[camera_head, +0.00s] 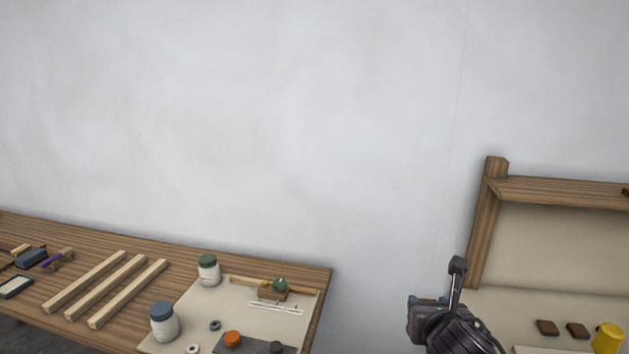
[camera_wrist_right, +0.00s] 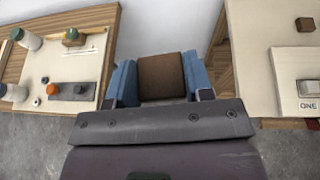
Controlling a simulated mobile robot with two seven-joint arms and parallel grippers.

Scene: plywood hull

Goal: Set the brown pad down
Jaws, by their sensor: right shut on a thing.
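My right gripper (camera_wrist_right: 160,73) is shut on a brown pad (camera_wrist_right: 160,82), which sits between its two blue fingers in the right wrist view. The wrist view shows them over the gap between two benches, with pale wall beyond. In the head view, part of my right arm shows low at right, left of the right bench; the held pad cannot be made out there. Two other brown pads (camera_head: 547,327) (camera_head: 577,330) lie on the right bench, and one brown block (camera_wrist_right: 305,24) shows in the wrist view. My left gripper is not in view.
The left bench (camera_head: 215,255) holds wooden strips (camera_head: 105,288), jars (camera_head: 163,322) and small parts on a pale mat (camera_head: 170,338). The right bench has a wooden frame (camera_head: 487,220) behind, a yellow item (camera_head: 607,338) and a white card marked ONE (camera_wrist_right: 297,80). Its left part looks bare.

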